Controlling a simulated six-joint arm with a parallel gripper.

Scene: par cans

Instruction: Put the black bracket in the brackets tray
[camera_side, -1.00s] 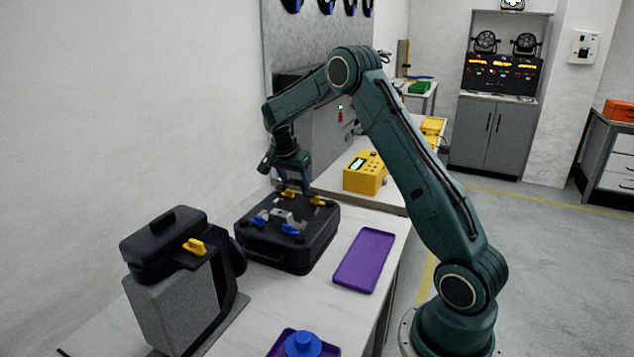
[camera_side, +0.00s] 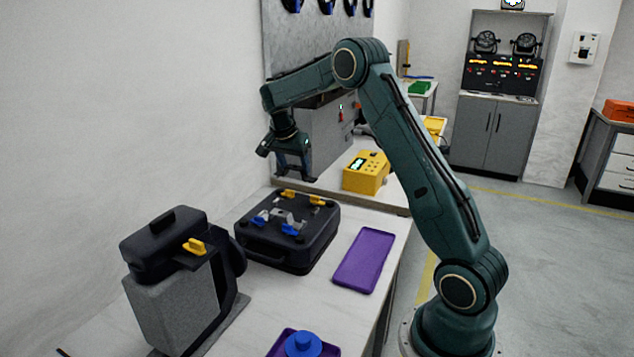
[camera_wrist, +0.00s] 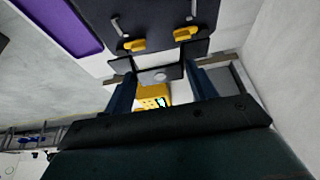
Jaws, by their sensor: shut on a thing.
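My gripper (camera_side: 294,172) is raised above the far end of the bench, past the black case. In the wrist view its fingers (camera_wrist: 162,85) are closed on the black bracket (camera_wrist: 158,74), a dark angled plate with a pale round spot in the middle. The bracket is dark and small in the side view, hard to tell from the fingers. An empty purple tray (camera_side: 347,272) lies flat on the bench to the right of the case; it also shows in the wrist view (camera_wrist: 66,22). No label is readable on it.
The black case (camera_side: 262,246) carries yellow and blue clips and a grey part on top. A yellow box (camera_side: 364,174) stands behind. A grey lamp-like unit (camera_side: 170,305) stands front left. A second purple tray (camera_side: 277,349) holds a blue round object (camera_side: 303,345).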

